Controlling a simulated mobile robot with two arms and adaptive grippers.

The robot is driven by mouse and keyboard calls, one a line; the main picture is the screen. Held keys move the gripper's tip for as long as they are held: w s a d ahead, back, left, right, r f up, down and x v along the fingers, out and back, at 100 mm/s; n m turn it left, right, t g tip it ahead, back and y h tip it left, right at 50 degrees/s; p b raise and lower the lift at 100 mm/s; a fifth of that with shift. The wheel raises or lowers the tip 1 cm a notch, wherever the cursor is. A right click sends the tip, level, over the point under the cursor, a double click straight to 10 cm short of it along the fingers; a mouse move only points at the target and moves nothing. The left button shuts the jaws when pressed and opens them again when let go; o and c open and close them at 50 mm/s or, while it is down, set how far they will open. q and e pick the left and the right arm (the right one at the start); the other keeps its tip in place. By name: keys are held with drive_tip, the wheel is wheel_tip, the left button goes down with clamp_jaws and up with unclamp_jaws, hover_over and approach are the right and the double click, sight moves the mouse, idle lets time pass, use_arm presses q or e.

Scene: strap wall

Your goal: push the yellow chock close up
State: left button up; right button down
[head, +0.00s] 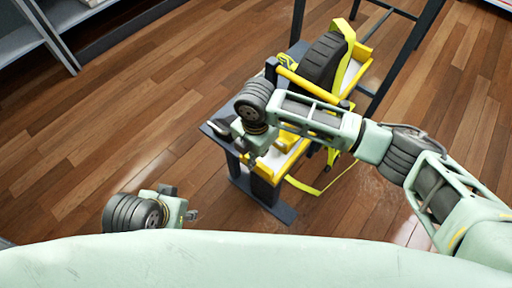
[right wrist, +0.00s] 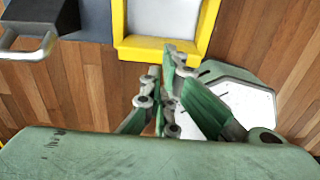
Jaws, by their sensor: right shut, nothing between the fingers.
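A black ribbed tyre (head: 322,62) stands in a yellow-edged tray on a dark stand, with a yellow strap (head: 348,60) over it. A small yellow piece (head: 287,144), which may be the chock, lies at the near end, partly hidden by my right arm. My right gripper (head: 248,160) is at the near end of the stand, shut and empty. In the right wrist view its fingers (right wrist: 170,72) are together just below the yellow tray rim (right wrist: 160,50); I cannot tell if they touch it. My left gripper (head: 190,214) is low at the left, apart from the stand; its jaws are unclear.
A yellow bar (head: 308,84) crosses in front of the tyre. A dark block with a metal handle (right wrist: 28,45) is beside the tray in the right wrist view. The strap's slack (head: 315,188) hangs at the right. Grey shelving (head: 22,45) stands far left; wooden floor between is clear.

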sight(286, 141)
wheel_tip(286, 141, down, 2)
drive_tip(key=shift+f, duration=0.2)
use_arm(q)
drive_tip(key=shift+b+x, duration=0.55)
drive_tip(key=shift+x, duration=0.35)
use_arm(e)
drive_tip(key=w, duration=0.1)
drive_tip(key=w+d, duration=0.2)
drive_tip(key=shift+w+d+r, duration=0.15)
drive_tip(key=shift+r, duration=0.1)
use_arm(q)
drive_tip(key=shift+s+r+p, duration=0.3)
drive_tip(key=shift+r+p, duration=0.05)
drive_tip(key=shift+p, duration=0.1)
use_arm(e)
drive_tip(key=shift+w+d, duration=1.25)
drive_tip(key=shift+w, duration=0.3)
use_arm(q)
drive_tip(key=shift+r, duration=0.1)
